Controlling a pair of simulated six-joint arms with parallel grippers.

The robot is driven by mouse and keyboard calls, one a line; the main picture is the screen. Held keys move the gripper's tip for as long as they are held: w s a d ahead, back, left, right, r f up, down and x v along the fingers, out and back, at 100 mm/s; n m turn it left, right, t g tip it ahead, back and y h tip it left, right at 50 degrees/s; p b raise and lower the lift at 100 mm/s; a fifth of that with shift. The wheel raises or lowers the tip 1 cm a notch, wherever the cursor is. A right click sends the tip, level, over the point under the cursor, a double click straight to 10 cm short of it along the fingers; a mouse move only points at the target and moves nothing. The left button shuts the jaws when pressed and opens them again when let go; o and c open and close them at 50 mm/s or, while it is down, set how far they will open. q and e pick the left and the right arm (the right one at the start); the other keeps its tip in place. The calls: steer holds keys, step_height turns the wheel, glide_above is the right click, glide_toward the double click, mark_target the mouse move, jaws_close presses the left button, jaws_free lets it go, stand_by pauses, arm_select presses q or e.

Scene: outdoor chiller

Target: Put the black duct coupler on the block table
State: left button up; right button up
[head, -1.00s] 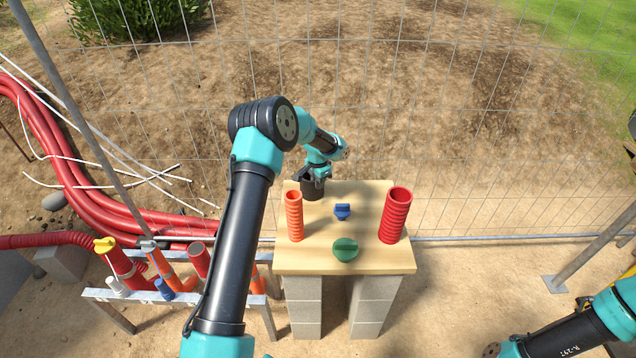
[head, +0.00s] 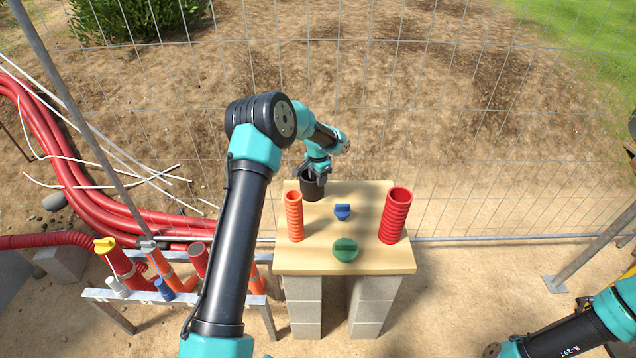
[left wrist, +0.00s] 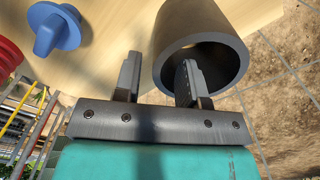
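The black duct coupler (head: 312,192) stands upright on the back left corner of the block table (head: 368,194). In the left wrist view the coupler (left wrist: 202,22) shows as a dark, thick-walled ring with its open end towards me. My left gripper (head: 317,178) is at the coupler's top. In the left wrist view its fingers (left wrist: 158,65) are apart: one is at the coupler's opening, the other outside the wall, with a gap between that finger and the wall. My right gripper is out of view; only part of the right arm shows at the lower right.
On the table are an orange corrugated pipe (head: 294,217), a red corrugated pipe (head: 396,216), a blue cap (head: 342,211) and a green cap (head: 345,249). A rack (head: 130,297) with several pipes stands left. A wire fence runs behind. The table's middle back is clear.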

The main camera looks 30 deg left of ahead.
arm_select(q)
step_height(320, 180, up, 10)
stand_by(0.4)
steer(key=shift+f, duration=0.1)
stand_by(0.4)
